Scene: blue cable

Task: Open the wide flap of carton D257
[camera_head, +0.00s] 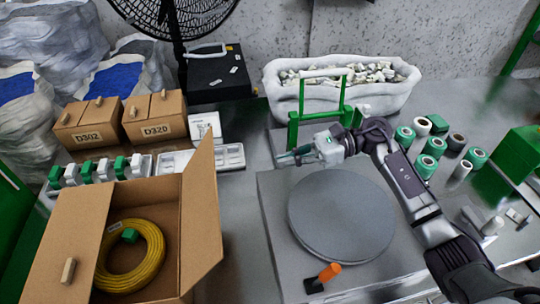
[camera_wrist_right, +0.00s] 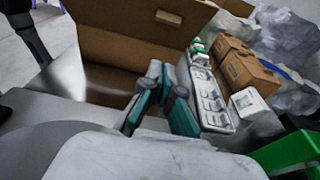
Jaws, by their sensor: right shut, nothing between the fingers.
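A large open brown carton (camera_head: 150,195) stands at the front left; no number shows on it, so I cannot confirm it is D257. A wide flap with a wooden handle (camera_head: 68,270) slopes out at its left. Another panel (camera_head: 200,215) stands up on its right side. A yellow cable coil (camera_head: 155,250) with a green piece lies inside. In the right wrist view the flap with its handle (camera_wrist_right: 168,17) is beyond the fingers. My right gripper (camera_head: 285,159) is shut and empty, right of the carton and apart from it. My left gripper is not in view.
Closed cartons D302 (camera_head: 90,124) and D320 (camera_head: 155,119) stand behind. A row of green and white parts (camera_head: 95,170) lies between. A grey round disc (camera_head: 341,214), an orange-handled tool (camera_head: 325,276) and a green frame (camera_head: 318,105) are right of the carton. Spools (camera_head: 426,166) stand farther right.

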